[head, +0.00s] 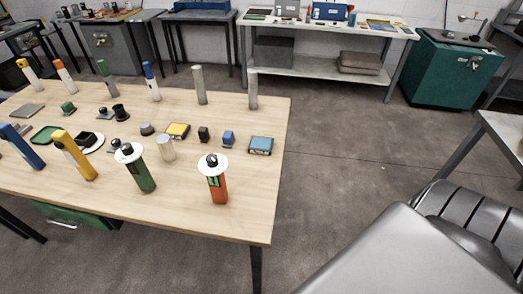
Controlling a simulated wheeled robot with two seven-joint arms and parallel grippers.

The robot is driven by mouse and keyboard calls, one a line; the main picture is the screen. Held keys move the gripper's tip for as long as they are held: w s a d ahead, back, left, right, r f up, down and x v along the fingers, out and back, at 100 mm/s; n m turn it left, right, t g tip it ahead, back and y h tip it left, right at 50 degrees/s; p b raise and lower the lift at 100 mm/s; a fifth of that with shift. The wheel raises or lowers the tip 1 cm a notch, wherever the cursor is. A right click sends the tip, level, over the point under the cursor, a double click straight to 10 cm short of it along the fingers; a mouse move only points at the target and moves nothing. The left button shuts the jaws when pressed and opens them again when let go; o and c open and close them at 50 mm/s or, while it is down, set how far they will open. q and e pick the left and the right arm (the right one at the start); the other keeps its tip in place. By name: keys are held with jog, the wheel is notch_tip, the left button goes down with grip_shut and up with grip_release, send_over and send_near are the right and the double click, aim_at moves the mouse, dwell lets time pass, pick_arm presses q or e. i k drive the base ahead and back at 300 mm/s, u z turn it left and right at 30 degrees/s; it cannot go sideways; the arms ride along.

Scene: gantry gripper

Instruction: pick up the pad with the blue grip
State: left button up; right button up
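A small blue upright piece (229,138) stands on the wooden table (225,222), right of the middle of its row. It looks like a blue grip, but it is too small to tell whether a pad lies under it. To its right lies a flat square item with a blue-grey top (260,145). To its left is a similar small black piece (203,133). A small green-topped piece (68,107) stands farther left.
A yellow-topped flat block (178,130) lies near the black piece. Upright green (144,176) and orange (217,187) posts with white discs stand along the front. Grey posts (199,85) stand at the back. Bare floor (345,150) lies right of the table.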

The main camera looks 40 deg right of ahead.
aim_at(228, 139)
jog(key=k, duration=0.45)
jog(key=z, duration=0.4)
jog(key=i, duration=0.35)
jog(key=z, duration=0.6)
jog(key=k, duration=1)
jog(key=z, duration=0.95)
jog(key=i, duration=2.3)
